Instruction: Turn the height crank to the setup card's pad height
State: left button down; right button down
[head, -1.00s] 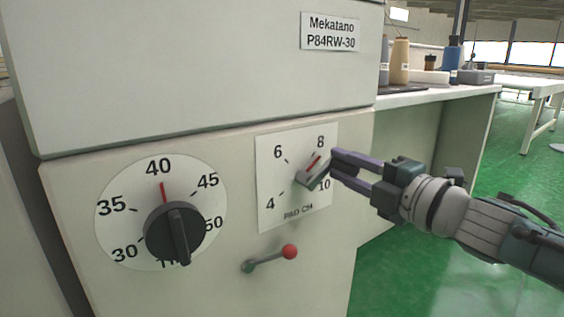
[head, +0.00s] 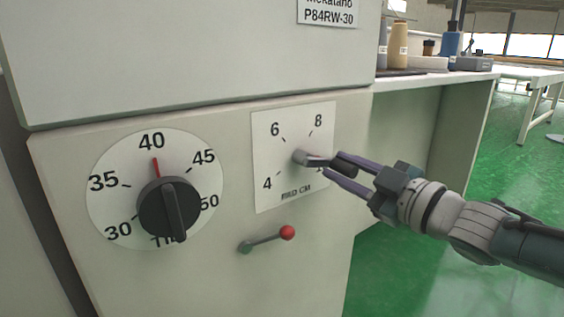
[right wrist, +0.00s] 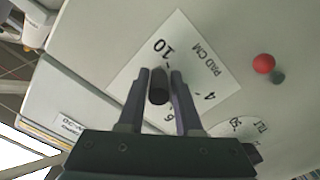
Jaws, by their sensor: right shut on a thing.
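The height crank (head: 312,160) is a grey arm on the white PAD CM dial (head: 275,200), marked 4, 6, 8 and 10. Its arm points right, slightly downward, toward the 10 mark, which the gripper mostly covers. The red pointer is hidden in the head view. My right gripper (head: 335,163) is shut on the crank's dark handle (head: 346,163). In the right wrist view the handle (right wrist: 159,88) sits between the two fingers, in front of the dial near the 10. I see no readable setup card. My left gripper is out of view.
A larger dial with a black knob (head: 170,208) is left of the crank, its red pointer near 40. A red-tipped lever (head: 287,232) sticks out below the crank. Bottles stand on a worktop (head: 440,80) at the right.

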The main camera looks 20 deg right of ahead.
jog(key=shift+a+f+m, duration=0.15)
jog(key=shift+a+m, duration=0.15)
jog(key=shift+m, duration=0.9)
jog(key=c, duration=0.9)
grip_release()
jog(key=shift+o, duration=1.1)
jog(key=shift+f, duration=0.25)
jog(key=shift+s+d, duration=0.2)
jog(key=shift+s, duration=0.3)
jog(key=p+v, duration=0.4)
jog(key=v, duration=0.5)
